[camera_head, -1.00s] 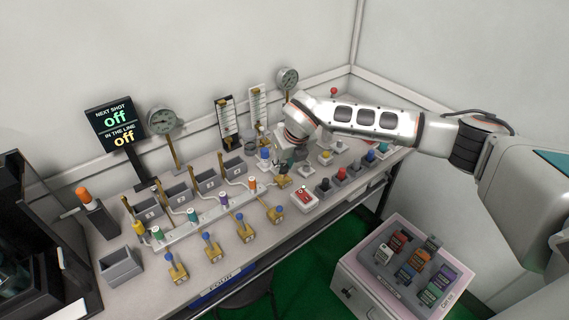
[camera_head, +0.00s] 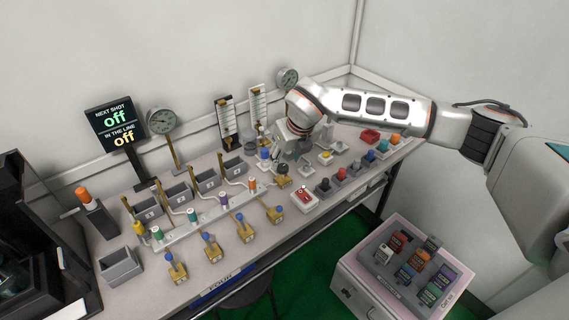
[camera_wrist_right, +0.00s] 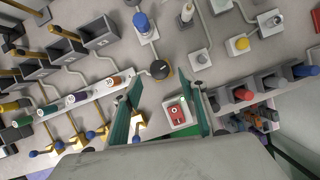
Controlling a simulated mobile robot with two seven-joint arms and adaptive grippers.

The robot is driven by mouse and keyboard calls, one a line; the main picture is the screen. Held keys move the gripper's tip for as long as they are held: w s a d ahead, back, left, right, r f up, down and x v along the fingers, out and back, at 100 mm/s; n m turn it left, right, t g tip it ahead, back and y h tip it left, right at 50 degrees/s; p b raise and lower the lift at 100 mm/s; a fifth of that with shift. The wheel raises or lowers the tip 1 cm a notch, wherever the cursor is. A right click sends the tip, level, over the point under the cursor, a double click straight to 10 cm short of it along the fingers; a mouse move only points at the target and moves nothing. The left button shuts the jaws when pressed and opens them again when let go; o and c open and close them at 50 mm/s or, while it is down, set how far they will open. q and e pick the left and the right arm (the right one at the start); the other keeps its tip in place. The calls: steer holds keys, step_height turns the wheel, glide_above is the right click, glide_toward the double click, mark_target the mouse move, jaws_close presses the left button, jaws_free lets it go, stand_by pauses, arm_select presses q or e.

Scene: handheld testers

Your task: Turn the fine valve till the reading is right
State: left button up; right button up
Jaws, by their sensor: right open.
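My right gripper (camera_head: 291,157) hangs over the back middle of the bench. In the right wrist view its two green fingers (camera_wrist_right: 165,84) are spread apart with nothing between them. A round black knob (camera_head: 283,169) on a brass base stands just beyond the fingertips, and it also shows in the right wrist view (camera_wrist_right: 160,69). I cannot tell for certain which knob is the fine valve. Two upright scales (camera_head: 227,117) and a round dial (camera_head: 287,78) stand at the back; their readings are too small to tell.
A red switch box (camera_head: 304,197) is in front of the gripper. A blue-topped part (camera_wrist_right: 142,24) stands beyond the fingers. Brass valves with blue knobs (camera_head: 210,243) line the front left. A sign (camera_head: 116,126) reads "off" twice. A cart (camera_head: 352,274) stands in front.

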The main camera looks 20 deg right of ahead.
steer(key=v, duration=0.8)
